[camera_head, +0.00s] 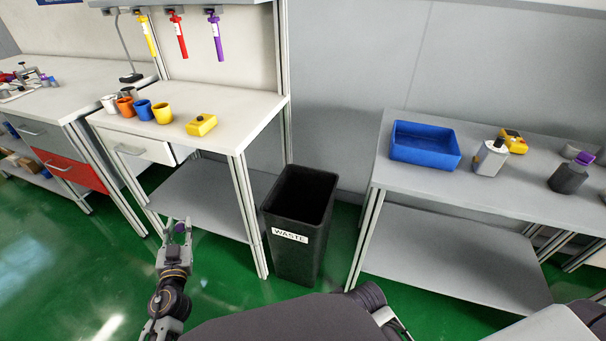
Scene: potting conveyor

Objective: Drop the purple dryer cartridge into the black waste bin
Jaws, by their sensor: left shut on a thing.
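The black waste bin (291,254), with a white WASTE label, stands on the green floor between two tables. Its open top faces up and the inside is dark. My left gripper (178,228) is at the lower left, left of the bin and apart from it. It is shut on a small purple thing, the purple dryer cartridge (180,228), mostly hidden between the fingers. My right gripper is not in view.
The left bench (235,110) holds several coloured cups and a yellow device (201,125); coloured tools hang above. The right table holds a blue tray (425,158), a grey canister (491,160) and a dark purple-topped container (568,178).

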